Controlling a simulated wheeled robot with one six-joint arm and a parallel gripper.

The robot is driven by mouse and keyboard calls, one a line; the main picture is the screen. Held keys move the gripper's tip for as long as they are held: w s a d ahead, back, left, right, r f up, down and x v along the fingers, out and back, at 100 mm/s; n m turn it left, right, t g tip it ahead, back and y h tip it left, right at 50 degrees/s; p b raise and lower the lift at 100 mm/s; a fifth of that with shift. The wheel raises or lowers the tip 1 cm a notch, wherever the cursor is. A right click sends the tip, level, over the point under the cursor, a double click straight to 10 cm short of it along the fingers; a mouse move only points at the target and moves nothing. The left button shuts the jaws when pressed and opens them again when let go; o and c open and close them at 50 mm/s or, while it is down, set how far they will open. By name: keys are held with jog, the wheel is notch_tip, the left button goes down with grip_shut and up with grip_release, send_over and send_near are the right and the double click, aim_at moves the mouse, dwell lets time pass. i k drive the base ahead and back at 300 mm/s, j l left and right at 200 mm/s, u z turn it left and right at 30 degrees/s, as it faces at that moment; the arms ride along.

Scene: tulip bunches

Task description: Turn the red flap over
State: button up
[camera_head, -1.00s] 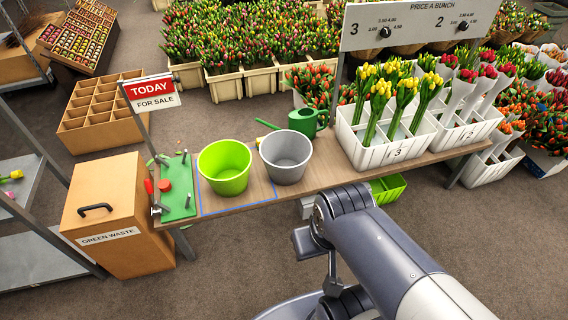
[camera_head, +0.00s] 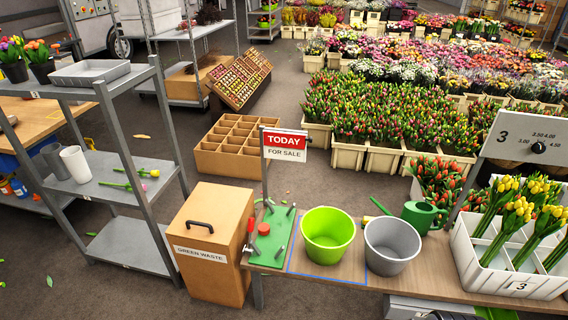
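The sign (camera_head: 284,154) stands on a thin grey post at the left end of the wooden bench. Its red upper panel (camera_head: 284,140) reads TODAY, and its white lower panel (camera_head: 285,156) reads FOR SALE. The red panel faces me, upright above the white one. My gripper is not in view, so its state and any contact do not show.
Below the sign lies a green board (camera_head: 271,239) with a red knob and metal pegs. A lime bucket (camera_head: 328,240) and grey bucket (camera_head: 392,250) stand to its right. The green waste box (camera_head: 211,245) and a metal shelf (camera_head: 148,150) are at left.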

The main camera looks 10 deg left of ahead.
aim_at(289, 140)
jog(key=i+j, duration=0.2)
jog(key=i, duration=0.25)
jog(key=i+j, duration=0.2)
jog(key=i, duration=0.2)
jog(key=i+j, duration=0.2)
jog(key=i, duration=0.25)
jog(key=i+j, duration=0.25)
jog(key=i, duration=0.15)
